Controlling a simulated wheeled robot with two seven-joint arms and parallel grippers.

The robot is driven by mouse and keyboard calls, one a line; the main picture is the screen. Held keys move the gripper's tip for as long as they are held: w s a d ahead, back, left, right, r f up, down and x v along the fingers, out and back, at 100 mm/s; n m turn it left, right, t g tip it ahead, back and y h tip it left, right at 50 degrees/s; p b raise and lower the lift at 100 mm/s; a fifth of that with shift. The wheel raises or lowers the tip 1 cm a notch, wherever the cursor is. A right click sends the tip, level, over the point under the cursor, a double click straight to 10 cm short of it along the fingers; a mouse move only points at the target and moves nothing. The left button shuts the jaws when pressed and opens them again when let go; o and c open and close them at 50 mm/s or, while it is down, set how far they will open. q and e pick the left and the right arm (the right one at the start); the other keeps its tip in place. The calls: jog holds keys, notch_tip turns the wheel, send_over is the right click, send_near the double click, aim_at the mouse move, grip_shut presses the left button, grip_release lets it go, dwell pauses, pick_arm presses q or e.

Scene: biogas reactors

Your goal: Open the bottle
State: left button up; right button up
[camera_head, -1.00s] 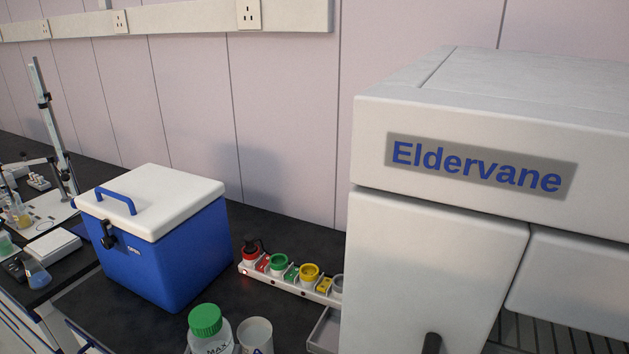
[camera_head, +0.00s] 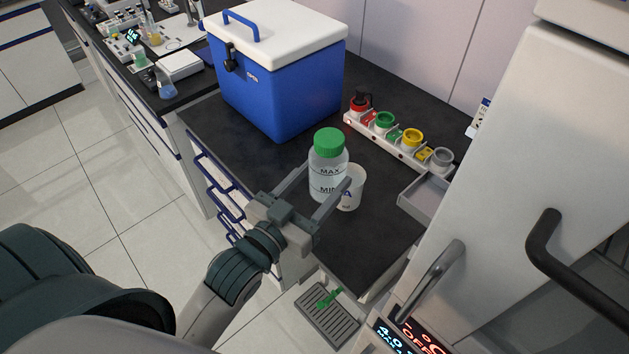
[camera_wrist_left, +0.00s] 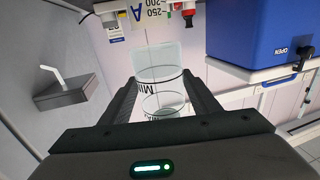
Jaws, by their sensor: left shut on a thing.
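The bottle (camera_head: 327,170) is clear with a green screw cap (camera_head: 328,141) and black MAX and MIN marks. My left gripper (camera_head: 329,174) reaches in from the front and is shut on the bottle's body, one finger on each side, below the cap. In the left wrist view the clear bottle (camera_wrist_left: 162,85) fills the space between the two dark fingers; its cap cannot be made out there. My right gripper is not in view.
A white cup (camera_head: 352,188) stands close beside the bottle, partly behind the finger. A blue cooler (camera_head: 275,95) with a white lid is behind. A rack (camera_head: 397,143) of coloured caps and a grey tray (camera_head: 425,200) are to the right, near a large white appliance (camera_head: 540,120).

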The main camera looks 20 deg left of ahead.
pick_arm(q)
jog(key=w+d+r+m+g+h, duration=0.3)
jog(key=w+d+m+h, duration=0.2)
jog(key=h, duration=0.3)
jog(key=shift+d+m+g, duration=0.25)
jog(key=shift+m+g, duration=0.15)
dwell(0.3)
jog(key=shift+r, duration=0.1)
grip_shut()
jog(key=shift+d+r, duration=0.1)
